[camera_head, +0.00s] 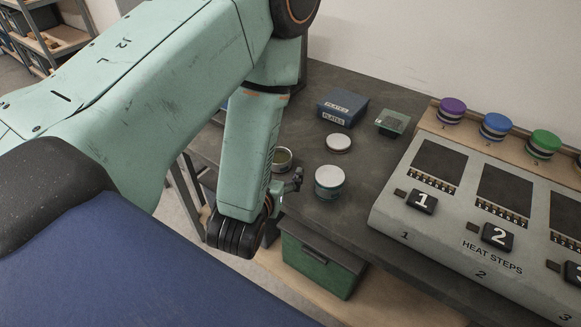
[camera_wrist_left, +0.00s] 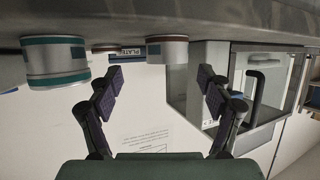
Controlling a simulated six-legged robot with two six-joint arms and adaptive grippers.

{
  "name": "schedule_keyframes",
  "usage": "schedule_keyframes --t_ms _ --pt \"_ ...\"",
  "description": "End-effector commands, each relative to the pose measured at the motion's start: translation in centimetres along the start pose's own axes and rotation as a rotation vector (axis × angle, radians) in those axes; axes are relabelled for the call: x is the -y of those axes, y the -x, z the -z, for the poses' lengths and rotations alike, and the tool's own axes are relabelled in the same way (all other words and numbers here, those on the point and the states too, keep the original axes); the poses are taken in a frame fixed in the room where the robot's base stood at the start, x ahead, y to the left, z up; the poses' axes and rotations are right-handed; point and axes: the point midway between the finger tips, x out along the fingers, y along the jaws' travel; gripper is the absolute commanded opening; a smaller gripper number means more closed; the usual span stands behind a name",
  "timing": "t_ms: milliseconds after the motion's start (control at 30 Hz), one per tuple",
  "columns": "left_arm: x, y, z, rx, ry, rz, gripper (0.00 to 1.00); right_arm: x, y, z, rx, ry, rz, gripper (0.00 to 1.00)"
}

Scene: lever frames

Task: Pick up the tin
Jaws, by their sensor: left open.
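A pale tin with a teal band (camera_head: 329,182) stands upright on the dark workbench. An open tin (camera_head: 281,158) stands behind and left of it, and a low round tin or lid (camera_head: 338,143) lies further back. My left gripper (camera_head: 291,186) is open and empty, just left of the teal-banded tin. The left wrist view is upside down: the teal-banded tin (camera_wrist_left: 55,62) is at the left, outside the open fingers (camera_wrist_left: 160,88). Another tin with a reddish-brown band (camera_wrist_left: 167,49) shows further off between them. My right gripper is out of view.
A blue-grey box labelled PLATES (camera_head: 342,108) and a small green-based clear box (camera_head: 392,123) stand at the back. A heat-steps panel (camera_head: 480,243) fills the right, with coloured round containers (camera_head: 495,126) behind it. A green bin (camera_head: 318,262) sits below the bench edge.

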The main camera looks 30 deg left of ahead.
Motion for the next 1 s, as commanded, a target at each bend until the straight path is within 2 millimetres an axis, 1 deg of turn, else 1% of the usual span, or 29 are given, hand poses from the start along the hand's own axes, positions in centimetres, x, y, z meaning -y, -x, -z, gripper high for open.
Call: schedule_keyframes --t_ms 200,333,500,600,700,900,1000 --pt "0.5 -2.3 0.1 -0.002 0.005 0.006 0.79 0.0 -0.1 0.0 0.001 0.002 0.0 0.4" --pt "0.6 -3.8 0.2 -0.002 0.004 0.005 0.79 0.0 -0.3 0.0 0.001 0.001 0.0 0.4" --pt "0.5 -6.4 0.3 -0.002 0.002 0.003 0.79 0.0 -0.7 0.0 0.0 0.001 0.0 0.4" --pt "0.4 -7.3 0.3 0.0 0.001 0.002 0.79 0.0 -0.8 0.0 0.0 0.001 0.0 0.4" --pt "0.3 -7.6 0.3 0.001 0.0 0.001 0.79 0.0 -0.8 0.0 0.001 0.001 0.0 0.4" --pt "0.1 -7.6 0.3 0.001 -0.001 0.001 0.79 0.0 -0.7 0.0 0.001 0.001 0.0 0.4" --pt "0.1 -7.6 0.3 0.001 -0.001 0.001 0.7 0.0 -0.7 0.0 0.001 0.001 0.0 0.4"
